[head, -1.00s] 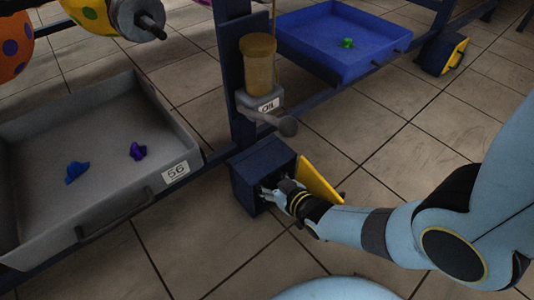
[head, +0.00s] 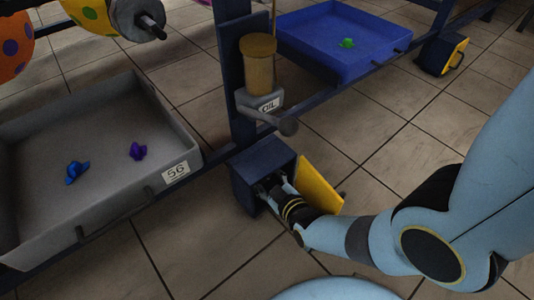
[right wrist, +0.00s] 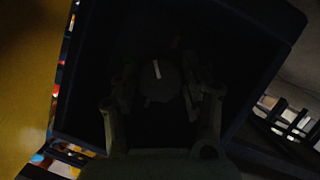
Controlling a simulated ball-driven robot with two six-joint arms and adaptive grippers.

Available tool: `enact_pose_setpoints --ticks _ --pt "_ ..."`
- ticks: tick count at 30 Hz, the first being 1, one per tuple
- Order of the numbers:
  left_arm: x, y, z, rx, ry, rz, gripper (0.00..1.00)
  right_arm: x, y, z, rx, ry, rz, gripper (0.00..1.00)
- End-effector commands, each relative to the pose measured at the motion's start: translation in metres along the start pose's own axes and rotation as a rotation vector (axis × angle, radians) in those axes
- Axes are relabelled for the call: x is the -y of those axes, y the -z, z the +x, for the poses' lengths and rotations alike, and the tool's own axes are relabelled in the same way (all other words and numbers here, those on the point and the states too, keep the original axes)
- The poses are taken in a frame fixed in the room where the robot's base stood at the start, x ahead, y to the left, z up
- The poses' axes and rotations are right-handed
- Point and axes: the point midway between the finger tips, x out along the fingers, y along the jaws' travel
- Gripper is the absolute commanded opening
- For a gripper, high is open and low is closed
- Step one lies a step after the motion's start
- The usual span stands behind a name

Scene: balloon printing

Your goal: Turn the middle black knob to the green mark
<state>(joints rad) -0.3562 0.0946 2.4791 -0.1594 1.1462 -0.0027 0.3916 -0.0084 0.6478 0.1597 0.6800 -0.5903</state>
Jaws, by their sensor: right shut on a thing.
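The dark blue box (head: 263,158) stands on the frame's low rail with its yellow door (head: 319,186) swung open. My right gripper (head: 274,187) reaches into this box, its fingertips hidden there in the head view. In the right wrist view the black knob (right wrist: 160,88) sits deep in the dark box, with a white pointer line near its top, tilted slightly left of upright. My right gripper (right wrist: 166,82) is shut on the knob, one finger on each side. A green mark cannot be made out in the dark. My left gripper is not in view.
An oil jar (head: 257,65) and a round-ended lever (head: 288,127) are above the box. A grey tray (head: 110,215) with blue and purple pieces is at left, a blue tray (head: 330,62) with a green piece behind. Another yellow-doored box (head: 440,55) is at far right. Tiled floor lies open.

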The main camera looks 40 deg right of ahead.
Motion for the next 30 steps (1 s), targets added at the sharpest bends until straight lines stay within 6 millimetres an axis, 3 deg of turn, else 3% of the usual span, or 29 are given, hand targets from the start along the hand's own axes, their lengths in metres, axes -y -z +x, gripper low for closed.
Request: enact_pose_setpoints --ticks 12,28,29,30 --pt "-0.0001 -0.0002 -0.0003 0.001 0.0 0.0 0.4 0.0004 -0.0009 -0.0001 0.003 -0.076 -0.187 0.12" --pt "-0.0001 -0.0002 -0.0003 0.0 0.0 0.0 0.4 0.0004 -0.0012 -0.0005 0.002 -0.087 -0.216 0.12" --pt "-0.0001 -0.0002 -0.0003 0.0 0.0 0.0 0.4 0.0004 -0.0012 -0.0005 0.002 -0.087 -0.216 0.46" --pt "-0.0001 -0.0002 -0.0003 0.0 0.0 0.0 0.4 0.0004 -0.0012 -0.0005 0.002 -0.087 -0.215 0.51"
